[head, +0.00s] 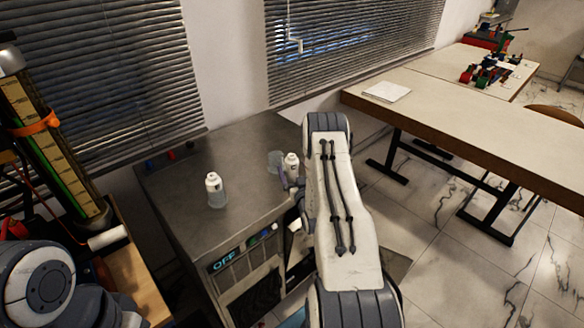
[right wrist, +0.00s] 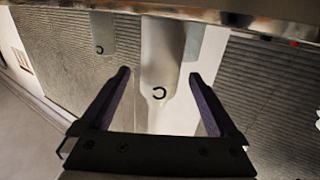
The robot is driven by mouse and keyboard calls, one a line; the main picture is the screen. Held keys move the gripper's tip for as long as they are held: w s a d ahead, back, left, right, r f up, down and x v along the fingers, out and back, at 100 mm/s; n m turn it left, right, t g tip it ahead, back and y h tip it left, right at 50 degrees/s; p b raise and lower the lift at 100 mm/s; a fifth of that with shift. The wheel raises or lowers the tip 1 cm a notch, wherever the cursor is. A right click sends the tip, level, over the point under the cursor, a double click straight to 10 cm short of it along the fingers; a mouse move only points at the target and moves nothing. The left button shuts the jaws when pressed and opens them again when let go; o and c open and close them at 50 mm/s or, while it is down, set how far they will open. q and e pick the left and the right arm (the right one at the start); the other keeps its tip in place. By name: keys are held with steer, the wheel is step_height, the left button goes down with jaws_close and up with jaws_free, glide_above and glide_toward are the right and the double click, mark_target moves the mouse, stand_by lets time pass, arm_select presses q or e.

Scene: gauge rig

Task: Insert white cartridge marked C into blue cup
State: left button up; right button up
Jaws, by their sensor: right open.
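A white cartridge (head: 291,163) stands upright on the grey bench top. In the right wrist view, which looks upside down, this cartridge (right wrist: 158,75) shows a dark C and lies between the open fingers, with gaps on both sides. My right gripper (head: 290,184) is open around it and partly hidden by my arm. A pale bluish, see-through cup (head: 275,161) stands close behind it. A second white-topped cartridge (head: 214,186) stands further left, its lower part greyish; I cannot tell whether a cup surrounds it. My left gripper is out of view.
The grey bench (head: 165,190) has free room around the left cartridge. A tall gauge column (head: 50,150) stands at left, a long table (head: 470,110) at right.

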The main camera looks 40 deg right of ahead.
steer(key=shift+x, duration=1.1)
steer(key=c, duration=1.4)
jaws_close()
steer(key=shift+r, duration=0.15)
